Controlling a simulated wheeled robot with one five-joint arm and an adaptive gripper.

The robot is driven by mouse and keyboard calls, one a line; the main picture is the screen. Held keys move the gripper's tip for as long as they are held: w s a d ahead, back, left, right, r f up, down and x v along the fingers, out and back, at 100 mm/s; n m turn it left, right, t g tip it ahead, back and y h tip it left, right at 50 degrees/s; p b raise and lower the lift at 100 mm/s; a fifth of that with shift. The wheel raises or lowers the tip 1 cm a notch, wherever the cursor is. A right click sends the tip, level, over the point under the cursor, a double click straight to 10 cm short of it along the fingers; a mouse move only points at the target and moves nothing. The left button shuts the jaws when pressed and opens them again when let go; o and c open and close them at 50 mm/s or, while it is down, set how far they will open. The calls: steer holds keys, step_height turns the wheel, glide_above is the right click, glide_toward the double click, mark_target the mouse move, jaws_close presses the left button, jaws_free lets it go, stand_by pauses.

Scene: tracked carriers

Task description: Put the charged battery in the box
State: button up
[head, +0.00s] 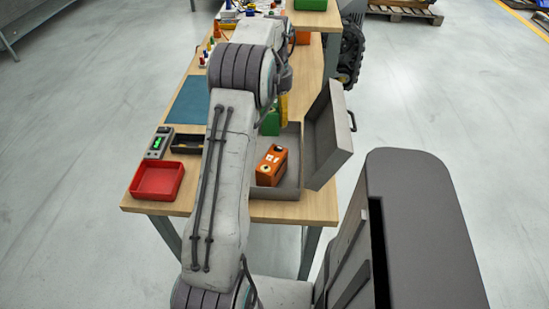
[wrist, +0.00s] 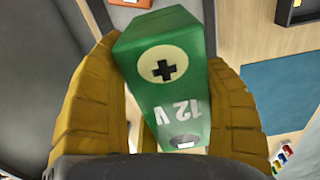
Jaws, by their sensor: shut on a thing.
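My gripper (wrist: 163,60) is shut on a green battery (wrist: 165,85) marked "12 V" with a plus sign, held between its yellow fingers. In the head view the green battery (head: 270,123) shows at the far end of the open grey box (head: 291,182), partly hidden by my arm. I cannot tell its height over the box. An orange battery (head: 271,166) stands inside the box, in its near part. The box's lid (head: 328,135) is swung open to the right. The box's left side is hidden behind my arm.
A device with a green-lit display (head: 158,142), a black tray (head: 187,143) and a red tray (head: 157,181) lie left of my arm. A blue mat (head: 188,102) lies beyond them. Small coloured items and a green bin (head: 311,5) are farther back.

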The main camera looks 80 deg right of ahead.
steer(key=shift+s+d+f, duration=0.35)
steer(key=shift+d+f, duration=0.05)
steer(key=shift+f, duration=0.15)
steer(key=shift+f+p, duration=1.1)
steer(key=shift+f, duration=2.1)
steer(key=shift+d+f, duration=0.1)
steer(key=shift+f, duration=1.4)
steer(key=o, duration=1.3)
steer(key=shift+f, duration=0.2)
steer(key=shift+r, duration=0.1)
